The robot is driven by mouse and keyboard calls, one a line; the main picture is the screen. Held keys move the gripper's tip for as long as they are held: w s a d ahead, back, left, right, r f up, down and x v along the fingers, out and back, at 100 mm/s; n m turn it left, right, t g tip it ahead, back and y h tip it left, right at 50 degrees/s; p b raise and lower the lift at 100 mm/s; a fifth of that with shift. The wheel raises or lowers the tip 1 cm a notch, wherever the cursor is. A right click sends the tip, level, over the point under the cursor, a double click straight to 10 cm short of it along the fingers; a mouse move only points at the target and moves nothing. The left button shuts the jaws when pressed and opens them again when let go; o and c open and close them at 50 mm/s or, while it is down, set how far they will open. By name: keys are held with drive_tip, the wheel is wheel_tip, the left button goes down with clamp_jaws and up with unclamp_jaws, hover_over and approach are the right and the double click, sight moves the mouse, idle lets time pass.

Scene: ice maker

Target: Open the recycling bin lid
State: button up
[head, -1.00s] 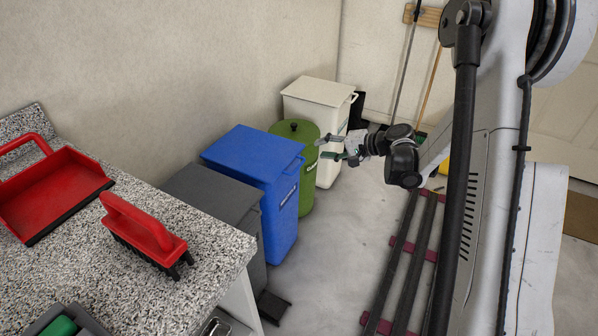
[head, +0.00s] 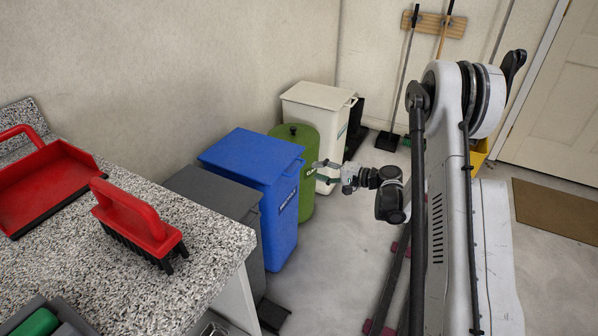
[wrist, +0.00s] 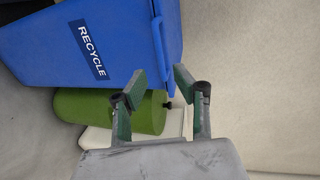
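The blue recycling bin (head: 280,219) stands against the wall between a grey bin and a green one. Its lid (head: 250,150) is shut, with a blue bar handle (head: 294,166) on its front edge. My gripper (head: 322,172) is in front of the green bin, to the right of the blue bin. In the wrist view my gripper (wrist: 160,84) has its fingers apart with nothing held; it appears clear of the handle.
The green round bin (head: 306,196) and the white bin (head: 312,105) stand behind the blue one; the grey bin (head: 205,185) is nearer. A speckled counter (head: 215,255) holds a red dustpan (head: 50,185) and brush (head: 135,225).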

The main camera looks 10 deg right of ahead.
sight(299, 167)
drive_tip(key=b+x, duration=0.2)
drive_tip(key=x, duration=0.6)
drive_tip(key=shift+w, duration=0.1)
drive_tip(key=shift+c, duration=0.2)
clamp_jaws()
